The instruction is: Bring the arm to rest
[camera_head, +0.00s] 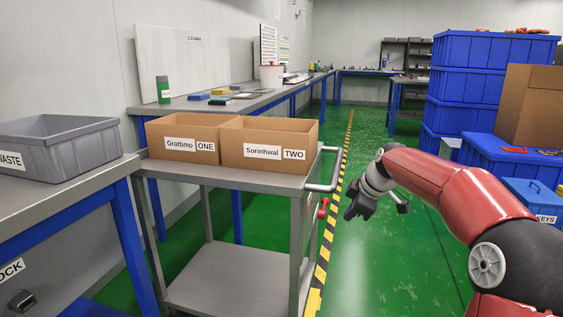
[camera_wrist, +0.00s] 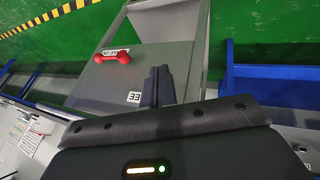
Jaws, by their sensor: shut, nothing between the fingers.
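My arm reaches in from the right in the head view, red with a grey wrist, over the green floor. My gripper (camera_head: 354,213) is at its end, in the air to the right of the grey cart (camera_head: 238,180) and apart from it. In the wrist view the two dark fingers (camera_wrist: 158,86) are together, with nothing between them. They show in front of a grey panel that bears a red handle (camera_wrist: 112,57) and a small white label.
The cart carries two cardboard boxes, ONE (camera_head: 180,136) and TWO (camera_head: 268,143). A grey WASTE bin (camera_head: 60,150) stands on the left bench. Blue crates (camera_head: 478,83) are stacked at right, with a blue KEYS box (camera_head: 530,196) nearby. Green floor lies open beyond my gripper.

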